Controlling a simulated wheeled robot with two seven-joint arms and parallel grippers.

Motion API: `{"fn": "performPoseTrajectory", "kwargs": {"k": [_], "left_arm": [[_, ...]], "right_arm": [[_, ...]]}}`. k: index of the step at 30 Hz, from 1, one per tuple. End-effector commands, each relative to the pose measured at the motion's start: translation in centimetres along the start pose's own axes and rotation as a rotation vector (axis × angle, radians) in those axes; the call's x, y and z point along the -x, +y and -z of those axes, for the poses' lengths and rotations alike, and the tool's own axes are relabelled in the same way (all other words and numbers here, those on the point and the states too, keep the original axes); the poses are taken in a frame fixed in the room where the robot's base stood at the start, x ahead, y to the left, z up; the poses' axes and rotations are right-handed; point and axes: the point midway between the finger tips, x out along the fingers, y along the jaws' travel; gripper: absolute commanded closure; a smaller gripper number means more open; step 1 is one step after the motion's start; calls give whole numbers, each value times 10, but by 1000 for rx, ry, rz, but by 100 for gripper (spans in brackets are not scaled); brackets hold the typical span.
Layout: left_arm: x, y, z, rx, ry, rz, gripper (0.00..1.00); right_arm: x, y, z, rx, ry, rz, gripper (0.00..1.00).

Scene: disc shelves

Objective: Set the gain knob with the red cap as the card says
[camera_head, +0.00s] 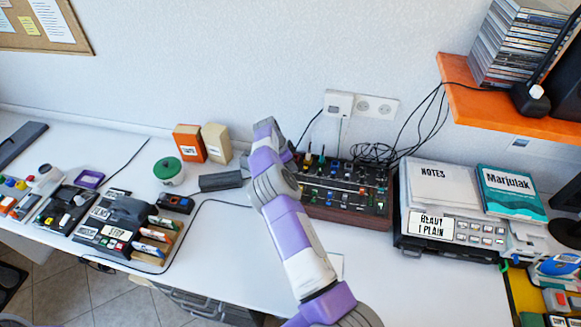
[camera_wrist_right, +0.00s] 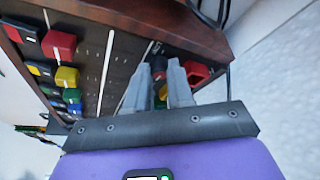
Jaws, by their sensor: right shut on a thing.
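The mixer (camera_head: 350,209), a dark panel with a wooden edge and rows of coloured knobs and sliders, stands on the desk against the wall. My right arm reaches to its left end, where the arm hides part of the panel and most of the gripper. In the wrist view my right gripper (camera_wrist_right: 160,88) is shut on a small knob (camera_wrist_right: 158,66); its cap is largely hidden between the fingers. A red cap (camera_wrist_right: 197,72) shows right beside the fingers. Another red cap (camera_wrist_right: 60,44) sits farther left. A pale sheet (camera_head: 336,264) lies partly behind my arm; no writing is legible. My left gripper is out of view.
A rack device (camera_head: 452,226) with papers on top stands right of the mixer. Black cables (camera_head: 372,152) lie behind the panel. The desk front is clear right of my arm.

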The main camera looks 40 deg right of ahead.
Motion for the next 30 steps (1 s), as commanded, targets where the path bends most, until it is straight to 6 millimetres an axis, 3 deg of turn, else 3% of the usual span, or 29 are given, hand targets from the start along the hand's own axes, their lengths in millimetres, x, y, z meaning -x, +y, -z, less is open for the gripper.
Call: {"fn": "performPoseTrajectory", "kwargs": {"k": [10,24,25,27,30], "left_arm": [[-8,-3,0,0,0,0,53],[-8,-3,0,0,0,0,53],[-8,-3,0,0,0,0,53],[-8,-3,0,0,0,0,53],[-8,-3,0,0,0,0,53]], "right_arm": [[0,-1,0,-104,-1,-41,100],[0,-1,0,-115,-2,-46,100],[0,-1,0,-115,-2,-46,77],[0,-1,0,-114,-2,-46,68],[0,-1,0,-114,-2,-46,68]]}}
